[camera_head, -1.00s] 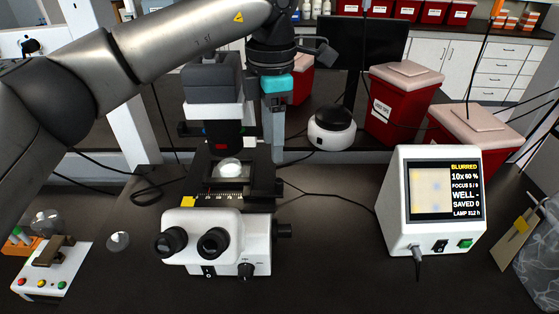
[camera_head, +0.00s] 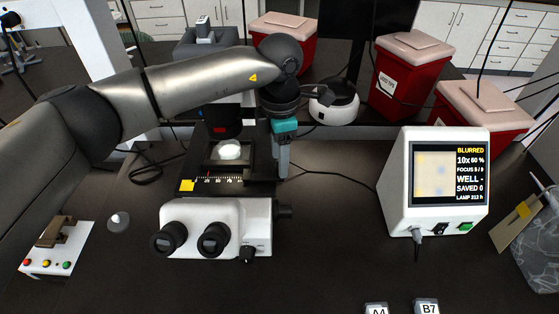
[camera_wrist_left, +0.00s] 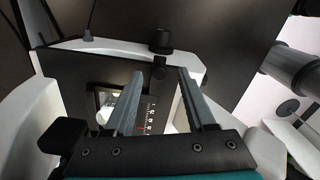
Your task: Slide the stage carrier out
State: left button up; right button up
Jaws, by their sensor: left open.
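The microscope (camera_head: 216,226) stands at centre left with its eyepieces toward me. Its dark stage carries the stage carrier (camera_head: 208,187), a black plate with a number scale and a yellow tag at its left end. A pale round dish (camera_head: 229,151) sits over the stage opening. My left gripper (camera_head: 284,174) points down beside the stage's right edge. In the left wrist view its two fingers (camera_wrist_left: 160,76) are apart with nothing held between them. The carrier's scale (camera_wrist_left: 152,116) shows beyond and between them. I cannot tell whether a finger touches the stage. My right gripper is out of view.
A monitor box (camera_head: 434,185) reading "BLURRED" stands to the right. A small button panel (camera_head: 59,248) is at the left. Red bins (camera_head: 405,75) and a white round device (camera_head: 334,103) stand behind. Labels (camera_head: 427,306) lie at the near edge. The bench between microscope and monitor is mostly clear.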

pick_arm(q)
jog(key=shift+f, duration=1.6)
grip_shut()
